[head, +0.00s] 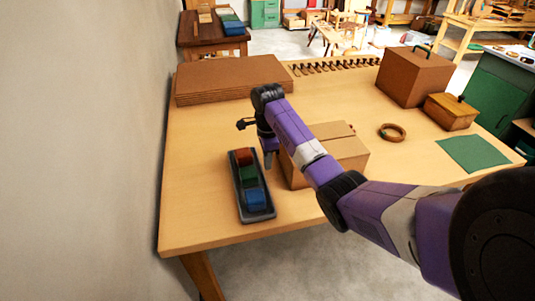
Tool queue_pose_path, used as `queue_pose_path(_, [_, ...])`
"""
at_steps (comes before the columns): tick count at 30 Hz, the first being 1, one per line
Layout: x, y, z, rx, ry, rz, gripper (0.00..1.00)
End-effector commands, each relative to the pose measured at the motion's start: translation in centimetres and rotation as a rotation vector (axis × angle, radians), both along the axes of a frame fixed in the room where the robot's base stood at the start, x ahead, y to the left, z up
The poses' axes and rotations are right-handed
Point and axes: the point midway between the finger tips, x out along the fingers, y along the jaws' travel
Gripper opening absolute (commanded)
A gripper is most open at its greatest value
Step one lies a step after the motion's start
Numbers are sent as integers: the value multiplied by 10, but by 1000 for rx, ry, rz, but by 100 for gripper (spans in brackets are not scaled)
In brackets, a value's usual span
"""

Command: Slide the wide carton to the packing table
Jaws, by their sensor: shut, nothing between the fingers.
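A low, wide tan carton (346,150) rests on the light wood table (205,220), partly hidden behind my arm. My gripper (268,160) is shut and points down just left of the carton's left side, between the carton and a dark tray. Whether its fingers touch the carton or the tabletop I cannot tell. A second, taller brown box (412,78) with a green handle stands at the table's back right. No label marks which surface is the packing table.
The dark tray (270,213) holds red, green and blue blocks. Flat cardboard sheets (225,80) lie at the back left. A wooden ring (392,132), a small lidded box (450,111) and a green mat (467,153) lie to the right. A wall stands close on the left.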

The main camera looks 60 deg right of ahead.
Motion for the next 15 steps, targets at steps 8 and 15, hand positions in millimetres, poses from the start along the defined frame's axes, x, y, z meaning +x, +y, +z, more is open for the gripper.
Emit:
queue_pose_path(8, [-22,-18,-13,0,1,-3,0])
queue_pose_path(15, [-31,-25,-15,0,0,0,0])
